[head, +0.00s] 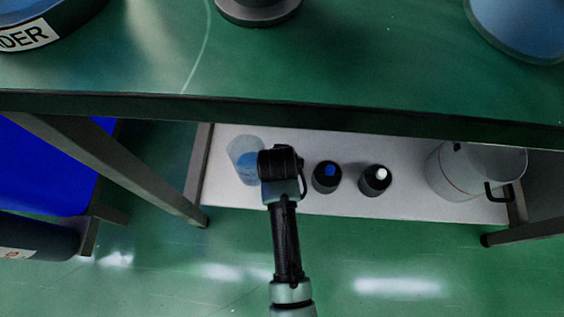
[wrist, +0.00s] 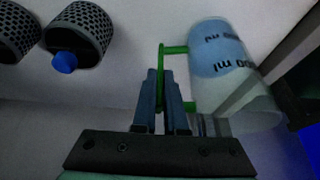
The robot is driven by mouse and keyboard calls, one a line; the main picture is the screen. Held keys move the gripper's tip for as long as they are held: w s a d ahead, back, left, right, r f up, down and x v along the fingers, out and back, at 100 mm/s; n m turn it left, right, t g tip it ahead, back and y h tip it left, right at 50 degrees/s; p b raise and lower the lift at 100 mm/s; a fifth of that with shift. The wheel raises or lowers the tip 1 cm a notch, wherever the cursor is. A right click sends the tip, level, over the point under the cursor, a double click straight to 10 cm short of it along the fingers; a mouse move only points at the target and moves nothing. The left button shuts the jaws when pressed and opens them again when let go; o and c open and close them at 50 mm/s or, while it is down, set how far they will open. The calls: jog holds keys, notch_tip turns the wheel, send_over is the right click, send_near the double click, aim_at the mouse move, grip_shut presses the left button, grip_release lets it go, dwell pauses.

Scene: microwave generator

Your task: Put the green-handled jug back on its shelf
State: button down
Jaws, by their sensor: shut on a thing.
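The green-handled jug is a clear beaker with blue contents and dark markings; it shows at the right of the wrist view (wrist: 222,75). My gripper (wrist: 162,92) is shut on its green handle (wrist: 161,62). In the head view the jug (head: 243,158) is partly hidden behind my wrist, over the left end of the white lower shelf (head: 440,207). My fingers are hidden there. I cannot tell whether the jug's base touches the shelf.
The green tabletop (head: 350,65) overhangs the shelf. A table leg (head: 130,170) slants at the left.

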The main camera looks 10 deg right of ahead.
jog(key=shift+w, duration=0.1)
jog(key=c, duration=1.3)
grip_release()
jog(key=o, duration=0.3)
jog(key=shift+o, duration=0.2)
jog(key=p+v, duration=0.8)
jog(key=v, duration=0.4)
jog(key=shift+r, duration=0.15)
